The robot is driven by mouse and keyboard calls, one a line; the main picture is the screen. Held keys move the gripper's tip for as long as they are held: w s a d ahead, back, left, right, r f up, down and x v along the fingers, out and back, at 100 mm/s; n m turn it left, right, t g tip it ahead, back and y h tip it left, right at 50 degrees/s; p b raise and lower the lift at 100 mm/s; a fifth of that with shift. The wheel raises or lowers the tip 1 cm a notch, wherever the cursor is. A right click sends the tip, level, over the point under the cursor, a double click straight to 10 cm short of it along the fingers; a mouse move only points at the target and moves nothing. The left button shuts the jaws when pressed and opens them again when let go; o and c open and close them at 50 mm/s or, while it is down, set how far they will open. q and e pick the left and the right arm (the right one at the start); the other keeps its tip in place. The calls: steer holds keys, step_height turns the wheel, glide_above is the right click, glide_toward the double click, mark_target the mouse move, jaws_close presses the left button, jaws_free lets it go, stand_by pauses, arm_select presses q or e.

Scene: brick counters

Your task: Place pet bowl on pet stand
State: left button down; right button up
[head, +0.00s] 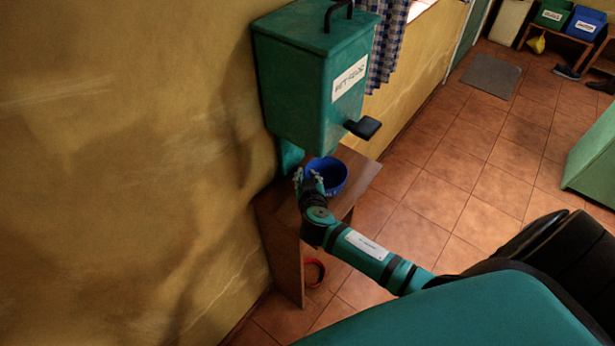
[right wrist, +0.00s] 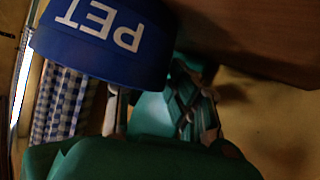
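The blue pet bowl (head: 336,171) appears upright on the top of the wooden pet stand (head: 361,173), under a green dispenser. In the right wrist view the bowl (right wrist: 100,42) shows upside down with white "PET" lettering, and the stand's wood (right wrist: 255,40) is beside it. My right gripper (head: 309,180) is at the bowl's left rim in the head view. In the right wrist view its fingers (right wrist: 160,112) are spread apart. One finger passes behind the bowl's edge and the other is outside it, with a visible gap. Whether either touches the bowl is unclear. My left gripper is out of view.
The green dispenser (head: 312,75) hangs close above the bowl, with a black lever (head: 363,127) jutting out. The yellow wall (head: 130,170) is close on the left. A red ring-shaped item (head: 314,271) lies below the stand.

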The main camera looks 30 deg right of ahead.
steer(key=shift+o, duration=0.8)
steer(key=shift+r+p, duration=0.3)
steer(key=b+v, duration=0.1)
steer(key=v, duration=1.1)
steer(key=shift+f, duration=0.15)
